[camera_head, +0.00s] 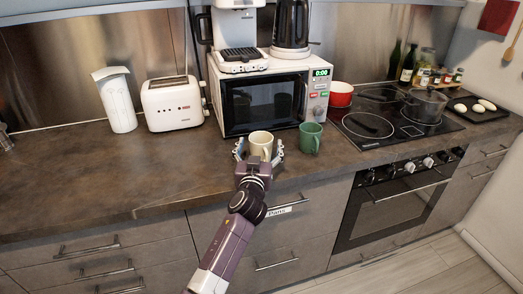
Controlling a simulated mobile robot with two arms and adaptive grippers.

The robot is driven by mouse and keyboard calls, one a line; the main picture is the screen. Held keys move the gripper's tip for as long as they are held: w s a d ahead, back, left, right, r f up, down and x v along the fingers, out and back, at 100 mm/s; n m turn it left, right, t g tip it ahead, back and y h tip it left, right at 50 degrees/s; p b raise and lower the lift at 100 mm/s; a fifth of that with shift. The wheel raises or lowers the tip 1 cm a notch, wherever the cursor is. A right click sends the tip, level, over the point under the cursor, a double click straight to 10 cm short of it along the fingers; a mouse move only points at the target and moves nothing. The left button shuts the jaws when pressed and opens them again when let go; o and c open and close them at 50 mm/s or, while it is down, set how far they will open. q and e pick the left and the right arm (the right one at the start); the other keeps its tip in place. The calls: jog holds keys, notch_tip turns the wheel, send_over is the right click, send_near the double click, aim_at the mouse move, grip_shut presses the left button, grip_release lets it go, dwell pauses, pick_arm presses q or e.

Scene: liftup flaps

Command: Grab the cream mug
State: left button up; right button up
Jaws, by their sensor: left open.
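The cream mug (261,140) stands upright on the dark counter, in front of the microwave. My left gripper (259,150) reaches in from the front, with its open fingers on either side of the mug. Whether the fingers touch the mug I cannot tell. The lower front of the mug is hidden by my gripper. A green mug (310,138) stands just to the right of the cream one, close to the right finger. My right gripper does not show.
The microwave (265,103) stands behind the mugs, with a coffee machine and kettle (291,25) on top. A white toaster (172,104) and a white container (116,99) stand left. A red pot (341,94) and the cooktop (393,123) are right. The counter's front left is clear.

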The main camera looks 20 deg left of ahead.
pick_arm(q)
jog(key=shift+w+a, duration=0.15)
jog(key=shift+w, duration=0.95)
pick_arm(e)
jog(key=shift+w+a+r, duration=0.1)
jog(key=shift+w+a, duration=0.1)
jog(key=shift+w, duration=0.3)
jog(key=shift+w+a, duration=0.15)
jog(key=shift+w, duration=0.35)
pick_arm(q)
jog(key=c, duration=1.3)
jog(key=shift+c, duration=0.9)
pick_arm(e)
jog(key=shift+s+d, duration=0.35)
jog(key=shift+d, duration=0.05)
pick_arm(q)
jog(key=shift+r, duration=0.15)
